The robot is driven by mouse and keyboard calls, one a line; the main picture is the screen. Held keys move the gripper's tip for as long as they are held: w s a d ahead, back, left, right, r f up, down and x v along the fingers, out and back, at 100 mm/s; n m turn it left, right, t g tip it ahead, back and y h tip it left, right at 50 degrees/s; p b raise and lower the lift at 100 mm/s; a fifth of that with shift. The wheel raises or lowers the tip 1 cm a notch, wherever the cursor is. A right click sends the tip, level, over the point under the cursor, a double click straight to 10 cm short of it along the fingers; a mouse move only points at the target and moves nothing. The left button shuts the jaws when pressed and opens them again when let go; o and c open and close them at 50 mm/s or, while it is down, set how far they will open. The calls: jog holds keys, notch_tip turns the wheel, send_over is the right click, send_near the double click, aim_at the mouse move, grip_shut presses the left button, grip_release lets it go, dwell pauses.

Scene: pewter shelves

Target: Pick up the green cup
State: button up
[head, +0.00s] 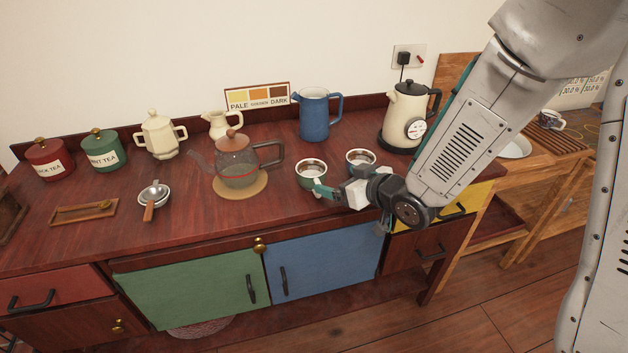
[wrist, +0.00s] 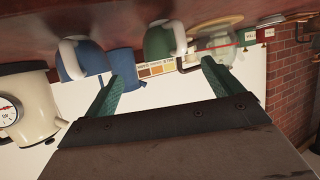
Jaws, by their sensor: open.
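The green cup (head: 309,181) stands upright on the wooden counter, left of a blue cup (head: 349,162). In the wrist view the green cup (wrist: 157,42) shows near the top, with a pale handle on its right side. My gripper (head: 332,184) is low over the counter, just in front and to the right of the green cup. Its green fingers are spread apart and hold nothing. In the wrist view the green cup lies beyond the gap between the fingertips (wrist: 162,71). I cannot tell whether a finger touches it. My gripper partly hides the blue cup in the head view.
The blue cup (wrist: 82,60) is near the left finger in the wrist view. A glass teapot (head: 238,165) stands left of the green cup. A blue pitcher (head: 314,115) and a cream kettle (head: 404,112) stand behind. The counter's front strip (head: 235,218) is clear.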

aim_at(321, 175)
jog(key=x, duration=0.7)
jog(key=shift+a, duration=0.5)
jog(key=shift+r, duration=0.1)
jog(key=c, duration=1.1)
